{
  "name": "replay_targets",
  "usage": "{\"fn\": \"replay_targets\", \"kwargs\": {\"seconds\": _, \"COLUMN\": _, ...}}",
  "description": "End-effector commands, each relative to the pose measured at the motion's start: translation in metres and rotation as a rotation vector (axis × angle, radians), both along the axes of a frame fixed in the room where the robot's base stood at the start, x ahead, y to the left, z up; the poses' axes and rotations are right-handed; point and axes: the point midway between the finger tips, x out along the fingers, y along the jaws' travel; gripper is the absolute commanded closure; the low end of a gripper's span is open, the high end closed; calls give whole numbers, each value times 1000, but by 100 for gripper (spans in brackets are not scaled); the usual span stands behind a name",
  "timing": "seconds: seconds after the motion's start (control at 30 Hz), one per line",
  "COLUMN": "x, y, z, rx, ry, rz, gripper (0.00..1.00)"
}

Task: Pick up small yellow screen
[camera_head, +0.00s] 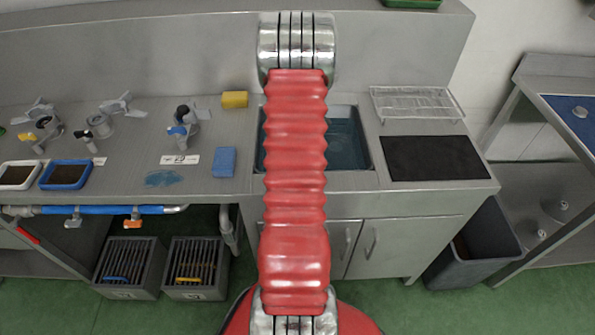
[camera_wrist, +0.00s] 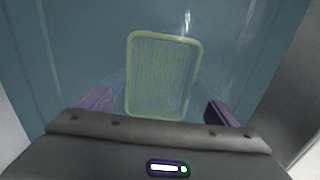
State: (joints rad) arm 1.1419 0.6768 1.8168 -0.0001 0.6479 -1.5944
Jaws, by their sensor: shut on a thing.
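The small yellow screen (camera_wrist: 163,75) is a rectangular mesh panel with a pale yellow rim, seen in the wrist view. It stands out beyond my gripper (camera_wrist: 158,106), slightly tilted in the picture. My gripper is shut on it, one dark purple finger showing on either side; the exact contact is blurred. Behind the screen is the blue-grey inside of what looks like the sink basin (camera_head: 345,145). In the head view my red arm hides the gripper and the screen.
A wire rack (camera_head: 415,104) and a black mat (camera_head: 433,158) lie right of the sink. A yellow sponge (camera_head: 235,99) and a blue block (camera_head: 224,161) lie left of it. A grey bin (camera_head: 472,245) stands at the right.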

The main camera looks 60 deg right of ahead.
Motion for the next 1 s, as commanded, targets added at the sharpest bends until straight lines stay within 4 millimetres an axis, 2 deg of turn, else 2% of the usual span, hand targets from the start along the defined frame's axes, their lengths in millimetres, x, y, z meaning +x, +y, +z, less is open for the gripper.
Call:
{"fn": "replay_targets", "kwargs": {"seconds": 0.27, "x": 0, "y": 0, "z": 1, "rx": 0, "ry": 0, "rz": 0, "gripper": 43}}
{"fn": "replay_targets", "kwargs": {"seconds": 0.47, "x": 0, "y": 0, "z": 10, "rx": -1, "ry": 0, "rz": 0, "gripper": 43}}
{"fn": "replay_targets", "kwargs": {"seconds": 0.67, "x": 1, "y": -1, "z": 40, "rx": -4, "ry": -2, "rz": 0, "gripper": 43}}
{"fn": "replay_targets", "kwargs": {"seconds": 1.0, "x": 1, "y": -1, "z": 118, "rx": -4, "ry": -2, "rz": 0, "gripper": 43}}
